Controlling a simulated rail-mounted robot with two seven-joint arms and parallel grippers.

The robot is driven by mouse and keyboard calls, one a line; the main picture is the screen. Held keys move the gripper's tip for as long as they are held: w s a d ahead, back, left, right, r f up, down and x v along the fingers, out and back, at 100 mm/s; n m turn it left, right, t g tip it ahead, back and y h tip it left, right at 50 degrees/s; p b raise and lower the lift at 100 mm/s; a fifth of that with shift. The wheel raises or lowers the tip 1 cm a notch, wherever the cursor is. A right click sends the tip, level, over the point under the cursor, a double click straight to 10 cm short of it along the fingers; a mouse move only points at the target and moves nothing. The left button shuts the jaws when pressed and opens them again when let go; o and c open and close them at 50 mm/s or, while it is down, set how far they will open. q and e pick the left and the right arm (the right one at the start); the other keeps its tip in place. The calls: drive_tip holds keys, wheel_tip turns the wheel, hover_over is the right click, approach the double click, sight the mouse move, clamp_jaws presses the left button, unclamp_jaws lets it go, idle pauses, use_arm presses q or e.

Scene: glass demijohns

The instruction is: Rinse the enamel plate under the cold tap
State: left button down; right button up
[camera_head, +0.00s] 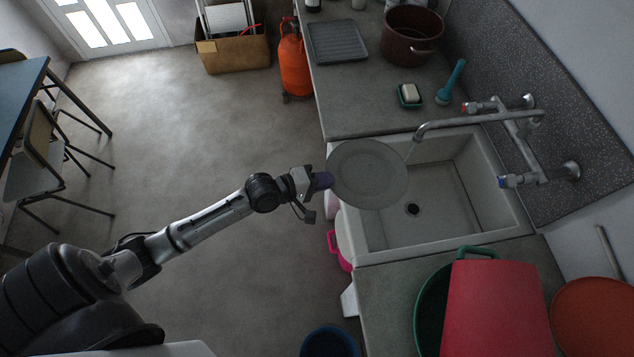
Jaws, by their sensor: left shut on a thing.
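The grey enamel plate (367,174) is held out over the left edge of the white sink (440,215). My left gripper (324,181) is shut on the plate's left rim, and its fingertips are small and dark here. The mixer tap (500,117) is on the wall side, with its spout end (418,136) just above and right of the plate's far right rim. The cold handle (516,181) has a blue end; the hot handle (480,107) has a red end. I cannot make out whether water is running. My right gripper is not in view.
A soap dish (409,101), a teal brush (452,82), a brown pot (411,38) and a ribbed tray (338,41) stand on the far counter. A green tub (432,302) and red board (497,312) occupy the near counter. The sink's basin looks empty.

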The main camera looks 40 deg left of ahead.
sight(362, 171)
use_arm(q)
drive_tip(key=b+x, duration=0.1)
drive_tip(key=x, duration=0.2)
drive_tip(key=shift+w+d+b, duration=0.1)
drive_tip(key=shift+w+b, duration=0.2)
drive_tip(key=shift+r+b+x, duration=0.1)
drive_tip(key=shift+b+x, duration=0.5)
drive_tip(key=shift+x, duration=0.4)
drive_tip(key=shift+r+b+x, duration=0.15)
drive_tip(key=shift+b+x, duration=0.45)
drive_tip(key=shift+x, duration=0.35)
drive_tip(key=shift+w+d, duration=0.1)
drive_tip(key=shift+w, duration=0.3)
drive_tip(key=shift+x, duration=1.4)
drive_tip(key=shift+w+d+r, duration=0.1)
drive_tip(key=shift+w+r, duration=0.05)
